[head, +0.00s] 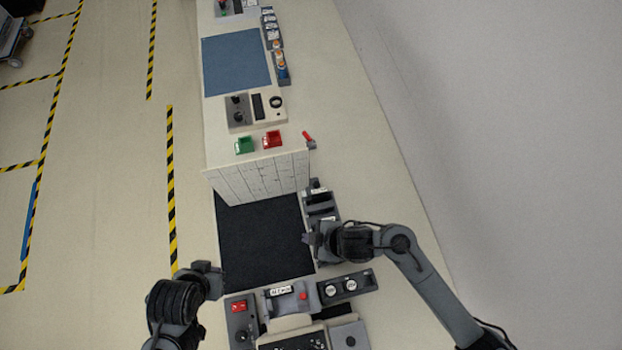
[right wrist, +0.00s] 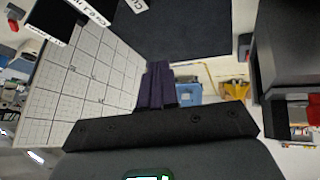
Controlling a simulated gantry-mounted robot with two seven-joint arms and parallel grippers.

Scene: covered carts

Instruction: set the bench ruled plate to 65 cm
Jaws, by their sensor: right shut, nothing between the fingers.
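The ruled plate (head: 258,178) is a white upright panel with dark lines, standing across the bench beyond a dark mat. In the right wrist view the lined panel (right wrist: 85,85) fills the left side; I cannot read a setting on it. A small red handle (head: 308,137) shows by its right end. My right gripper (head: 311,239) is shut and empty, at the mat's right edge, nearer than the plate and apart from it. Its closed fingers (right wrist: 156,88) show in the right wrist view. My left gripper (head: 213,279) is near the mat's front left corner; its jaw opening is unclear.
The dark mat (head: 262,240) is clear. Grey devices (head: 320,203) line its right edge, and a labelled grey unit (head: 287,297) and a knob box (head: 345,287) stand at its front. Beyond the plate are a green box (head: 244,145), a red box (head: 271,139) and a control panel (head: 255,110).

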